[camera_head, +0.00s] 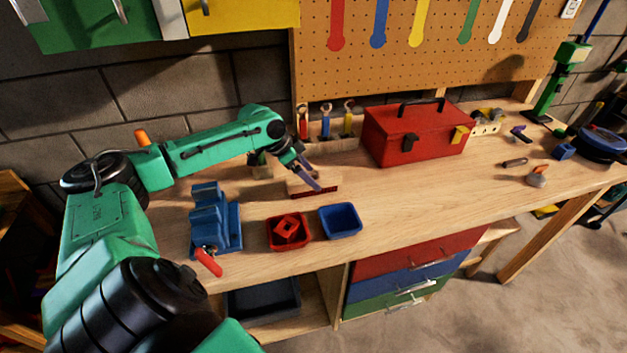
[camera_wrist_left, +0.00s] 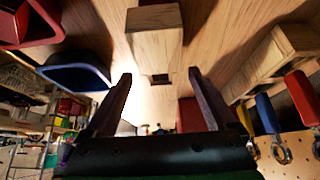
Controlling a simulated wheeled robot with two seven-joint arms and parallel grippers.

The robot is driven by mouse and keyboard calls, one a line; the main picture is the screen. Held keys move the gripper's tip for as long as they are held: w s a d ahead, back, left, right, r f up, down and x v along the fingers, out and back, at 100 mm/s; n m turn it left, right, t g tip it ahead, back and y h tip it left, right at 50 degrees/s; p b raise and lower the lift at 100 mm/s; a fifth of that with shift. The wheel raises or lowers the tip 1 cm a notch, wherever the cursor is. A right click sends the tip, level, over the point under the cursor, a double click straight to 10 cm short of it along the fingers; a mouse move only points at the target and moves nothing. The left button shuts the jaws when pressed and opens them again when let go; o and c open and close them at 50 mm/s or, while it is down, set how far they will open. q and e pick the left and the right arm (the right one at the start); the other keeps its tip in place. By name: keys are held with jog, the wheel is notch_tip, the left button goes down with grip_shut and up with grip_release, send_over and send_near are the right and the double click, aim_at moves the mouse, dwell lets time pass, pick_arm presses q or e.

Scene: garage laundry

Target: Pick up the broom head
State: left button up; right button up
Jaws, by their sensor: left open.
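The broom head (camera_head: 327,181) is a pale wooden block with dark red bristles along its lower edge, lying on the workbench. In the left wrist view the block (camera_wrist_left: 154,42) shows at the top centre, with a dark square hole in its near end. My left gripper (camera_head: 314,181) is over the broom head in the head view and hides part of it. Its two purple fingers (camera_wrist_left: 160,77) are spread wide and empty, with the block's end just beyond and between the tips. I cannot tell whether they touch it. My right gripper is not in view.
A red bin (camera_head: 273,243) holding a red part and a blue bin (camera_head: 341,222) stand in front. A blue vise (camera_head: 215,222) is at left. A tool rack (camera_head: 335,146) and red toolbox (camera_head: 415,135) stand behind. The bench front right of the blue bin is clear.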

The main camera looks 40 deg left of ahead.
aim_at(317, 179)
pick_arm(q)
jog(key=p+x, duration=0.1)
jog(key=x, duration=0.3)
jog(key=shift+w+d+f+p, duration=0.2)
jog(key=shift+w+f+p, duration=0.05)
jog(key=shift+p, duration=0.05)
jog(key=shift+w+f, duration=0.1)
jog(key=shift+f, duration=0.1)
jog(key=shift+a, duration=0.1)
jog(key=c, duration=1.4)
jog(key=shift+r, duration=0.1)
grip_shut()
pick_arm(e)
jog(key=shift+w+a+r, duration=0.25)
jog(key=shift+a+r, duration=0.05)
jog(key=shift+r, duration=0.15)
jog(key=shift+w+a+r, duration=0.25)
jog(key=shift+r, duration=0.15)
pick_arm(q)
jog(key=shift+r, duration=0.1)
